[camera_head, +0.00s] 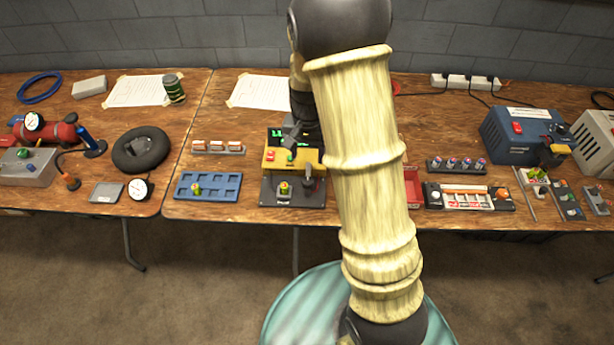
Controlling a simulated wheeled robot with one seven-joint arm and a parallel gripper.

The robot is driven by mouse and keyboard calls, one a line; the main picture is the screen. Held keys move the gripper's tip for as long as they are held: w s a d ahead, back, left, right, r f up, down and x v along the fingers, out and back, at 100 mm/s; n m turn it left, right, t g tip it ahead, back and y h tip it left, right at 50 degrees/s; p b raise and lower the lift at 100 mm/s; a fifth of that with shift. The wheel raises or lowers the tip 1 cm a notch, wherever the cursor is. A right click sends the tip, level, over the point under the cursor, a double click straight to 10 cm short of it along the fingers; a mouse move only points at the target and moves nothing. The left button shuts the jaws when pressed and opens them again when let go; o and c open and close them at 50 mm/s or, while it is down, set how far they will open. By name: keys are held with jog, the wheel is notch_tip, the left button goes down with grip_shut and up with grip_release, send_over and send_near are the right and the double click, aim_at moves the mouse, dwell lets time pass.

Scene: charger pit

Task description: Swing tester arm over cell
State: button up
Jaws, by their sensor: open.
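The tester (291,195) stands on the wooden table left of my arm, with a dark base and a dark screen showing green marks. A yellow part (280,159) with a red and a green button crosses it, and a dark lever (308,175) stands at its right. A small yellow-green cell (284,188) sits upright on the front of the base. My gripper (291,133) is dark and small in view, by the screen and behind the yellow part. It is open, and its fingertips are hard to make out. I cannot tell whether it touches the tester.
A blue tray (222,181) with one cell in its pockets lies left of the tester. A rack (218,149) stands behind it. A red bin (412,187) is partly hidden by my arm. A charger strip (465,204) and a blue power box (520,139) are at right.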

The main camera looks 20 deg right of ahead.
aim_at(308, 180)
notch_tip(308, 180, down, 11)
jog(key=shift+r, duration=0.1)
grip_shut()
dwell(0.4)
